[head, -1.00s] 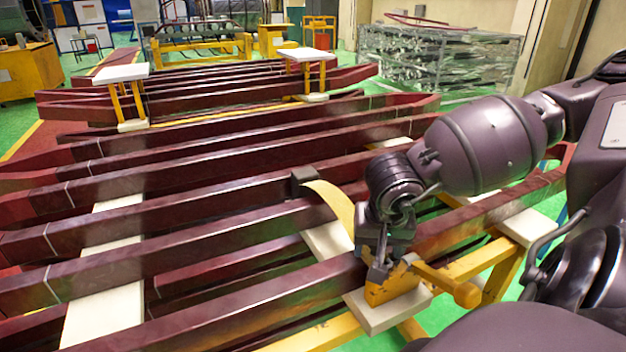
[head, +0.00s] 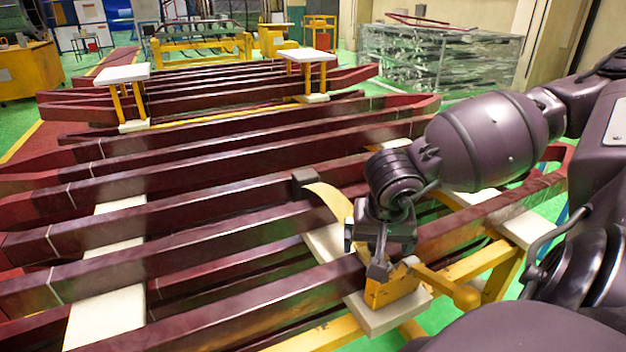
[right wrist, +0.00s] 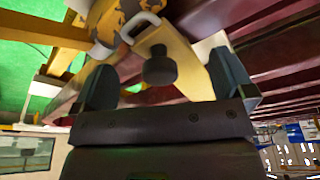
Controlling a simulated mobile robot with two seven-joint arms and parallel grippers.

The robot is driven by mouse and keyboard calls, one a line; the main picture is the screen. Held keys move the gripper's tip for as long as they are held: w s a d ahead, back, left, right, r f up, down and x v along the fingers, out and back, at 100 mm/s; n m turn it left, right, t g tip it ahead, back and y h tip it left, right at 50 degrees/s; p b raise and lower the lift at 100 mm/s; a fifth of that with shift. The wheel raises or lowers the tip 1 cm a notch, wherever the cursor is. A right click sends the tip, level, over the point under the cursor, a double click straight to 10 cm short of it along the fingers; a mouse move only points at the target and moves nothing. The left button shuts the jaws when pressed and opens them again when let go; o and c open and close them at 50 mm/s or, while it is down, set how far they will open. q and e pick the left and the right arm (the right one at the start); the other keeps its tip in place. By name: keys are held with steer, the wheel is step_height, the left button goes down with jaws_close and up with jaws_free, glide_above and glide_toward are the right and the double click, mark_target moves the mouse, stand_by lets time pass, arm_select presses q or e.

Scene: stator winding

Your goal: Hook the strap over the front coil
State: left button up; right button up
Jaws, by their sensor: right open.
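The yellow strap (head: 333,201) arches up from beside my right wrist, with a dark block-like end (head: 304,182) beside a dark red coil behind the front one; I cannot tell if it touches. The front coil (head: 250,297) is the nearest long dark red bar. My right gripper (head: 380,268) is low over the yellow bracket (head: 393,288) at this coil. In the right wrist view its dark fingers (right wrist: 164,85) are apart. A dark knob (right wrist: 160,68) and a pale ring (right wrist: 140,26) show between or just beyond them. My left gripper is not in view.
Several parallel dark red coils lie across white pads (head: 105,314). White-topped yellow stands (head: 122,75) rise at the back. Green floor shows at right.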

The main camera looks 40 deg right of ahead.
steer(key=shift+p+v, duration=0.55)
steer(key=shift+v, duration=0.35)
steer(key=shift+w+d+r+p, duration=0.15)
steer(key=shift+r+p, duration=0.5)
steer(key=shift+r, duration=0.45)
steer(key=shift+p+v, duration=0.3)
steer(key=shift+v, duration=0.5)
steer(key=shift+w+d+r, duration=0.1)
